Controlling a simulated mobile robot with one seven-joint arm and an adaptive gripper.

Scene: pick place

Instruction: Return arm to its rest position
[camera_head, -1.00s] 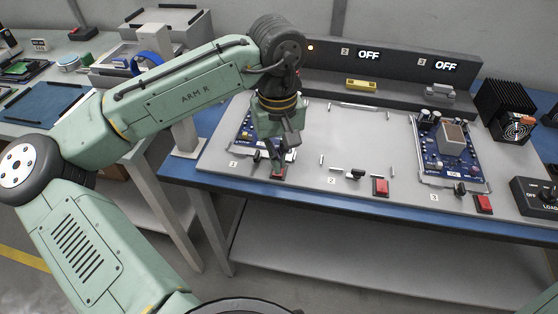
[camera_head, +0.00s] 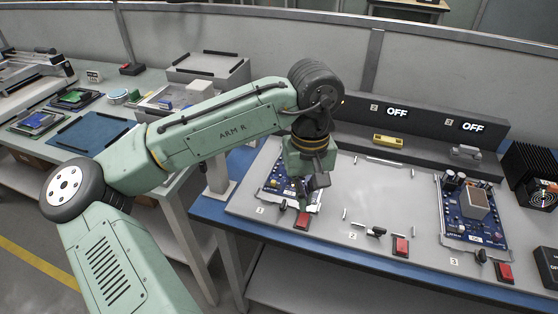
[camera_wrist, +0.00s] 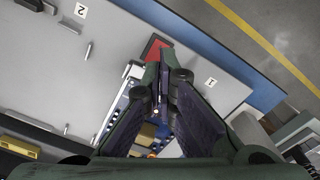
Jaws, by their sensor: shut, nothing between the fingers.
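My green arm reaches across to the workbench, and my gripper (camera_head: 308,207) hangs over station 1 at the bench's left side. Its fingers are shut with nothing between them; in the wrist view the fingertips (camera_wrist: 160,72) meet near a red button. Below my gripper is a blue circuit board (camera_head: 277,183), partly hidden by the gripper. The red button of station 1 (camera_head: 302,220) lies just in front of the fingers; it also shows in the wrist view (camera_wrist: 155,46). Whether the fingertips touch anything is unclear.
Station 2 (camera_head: 385,200) is bare, with a red button (camera_head: 400,246). Station 3 holds a board (camera_head: 470,215). A dark console (camera_head: 430,135) with two displays reading OFF runs along the back. A black finned unit (camera_head: 531,175) stands at right. A side table (camera_head: 55,150) is at left.

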